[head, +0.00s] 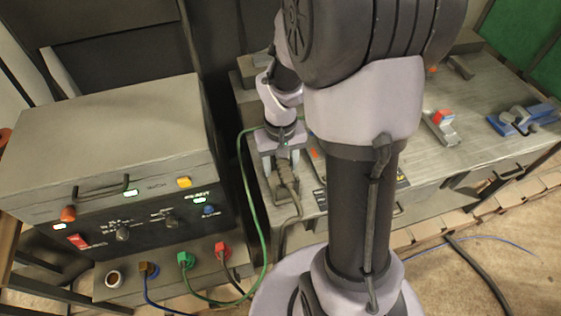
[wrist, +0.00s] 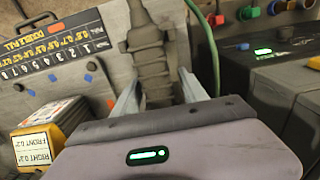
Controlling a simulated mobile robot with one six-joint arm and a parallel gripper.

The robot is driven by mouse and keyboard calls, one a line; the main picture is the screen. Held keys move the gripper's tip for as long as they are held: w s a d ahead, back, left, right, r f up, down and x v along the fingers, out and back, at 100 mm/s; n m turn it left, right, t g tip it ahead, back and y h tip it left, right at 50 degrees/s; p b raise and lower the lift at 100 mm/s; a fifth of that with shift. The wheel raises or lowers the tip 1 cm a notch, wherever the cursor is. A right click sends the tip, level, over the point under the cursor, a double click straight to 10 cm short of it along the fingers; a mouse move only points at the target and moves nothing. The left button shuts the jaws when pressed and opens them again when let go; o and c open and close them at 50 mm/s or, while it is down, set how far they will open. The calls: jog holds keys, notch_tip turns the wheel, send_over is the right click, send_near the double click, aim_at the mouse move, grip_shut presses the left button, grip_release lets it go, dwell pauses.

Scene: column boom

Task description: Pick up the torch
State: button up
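What I take to be the torch is a dark grey ribbed piece with a cable (head: 287,180), at the left end of the metal workbench. In the wrist view the ribbed torch (wrist: 156,68) stands between my fingers, pointing away from the palm. My gripper (head: 282,163) reaches down over it, one finger on each side. In the wrist view my gripper (wrist: 160,80) has its pale fingers spread apart and looks open; contact with the torch is hard to see. The torch's lower end is hidden behind my palm.
A dark power box (head: 110,150) with knobs and coloured plugs stands left of the bench. A green hose (head: 243,180) loops close beside my gripper. A yellow labelled box (wrist: 50,130) sits near the palm. A red-topped tool (head: 441,122) and a blue vise (head: 520,118) are on the right.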

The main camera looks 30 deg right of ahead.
grip_shut()
jog(key=shift+r, duration=0.1)
